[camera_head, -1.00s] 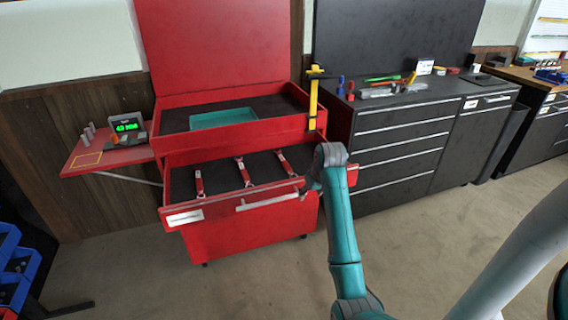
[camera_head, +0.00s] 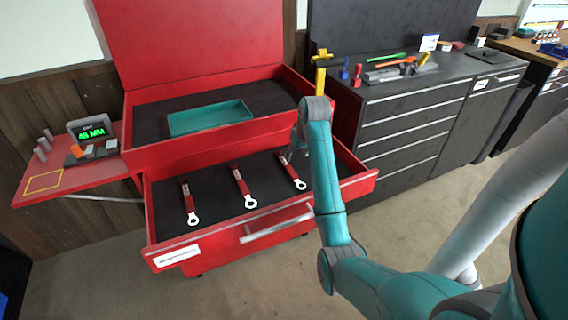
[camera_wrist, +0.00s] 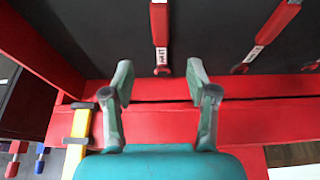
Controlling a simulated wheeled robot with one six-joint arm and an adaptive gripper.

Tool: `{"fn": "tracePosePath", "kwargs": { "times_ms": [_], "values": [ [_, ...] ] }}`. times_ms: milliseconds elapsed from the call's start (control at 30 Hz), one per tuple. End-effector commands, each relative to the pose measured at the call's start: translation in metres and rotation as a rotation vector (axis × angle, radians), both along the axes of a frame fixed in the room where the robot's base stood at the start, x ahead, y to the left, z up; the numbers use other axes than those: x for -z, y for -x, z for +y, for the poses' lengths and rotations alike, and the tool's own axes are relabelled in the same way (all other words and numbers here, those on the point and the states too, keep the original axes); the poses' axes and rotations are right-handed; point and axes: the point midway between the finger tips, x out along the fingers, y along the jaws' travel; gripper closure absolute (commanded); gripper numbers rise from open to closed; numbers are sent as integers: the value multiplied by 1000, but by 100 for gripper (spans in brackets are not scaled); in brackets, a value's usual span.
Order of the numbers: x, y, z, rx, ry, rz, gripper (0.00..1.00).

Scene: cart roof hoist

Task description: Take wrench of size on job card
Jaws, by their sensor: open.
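Three red-handled wrenches lie apart in the open drawer: the left wrench (camera_head: 189,204), the middle wrench (camera_head: 243,187) and the right wrench (camera_head: 292,171). The job display (camera_head: 89,132) shows green digits beginning with 4 and "MM"; its second digit is unclear. My gripper (camera_wrist: 160,82) is open and empty, with its fingers spread either side of the line of one wrench (camera_wrist: 160,25), short of its end. That wrench's small label is not clearly readable. A second wrench (camera_wrist: 272,32) lies to the right. In the head view my arm partly hides the gripper near the right wrench.
The drawer (camera_head: 215,224) is pulled out from the red cart, below a tray with a teal bin (camera_head: 210,117). A yellow hammer-like tool (camera_head: 321,75) stands at the cart's right corner. A black cabinet (camera_head: 415,115) is to the right. A red side shelf (camera_head: 75,175) is at left.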

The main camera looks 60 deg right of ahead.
Motion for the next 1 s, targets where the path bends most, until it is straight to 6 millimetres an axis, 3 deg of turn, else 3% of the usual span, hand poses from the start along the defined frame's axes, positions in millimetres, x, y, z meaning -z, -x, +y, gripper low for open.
{"fn": "tracePosePath", "kwargs": {
  "times_ms": [1000],
  "values": [
    [100, -33, -18, -1, 0, 1, 42]
  ]
}}
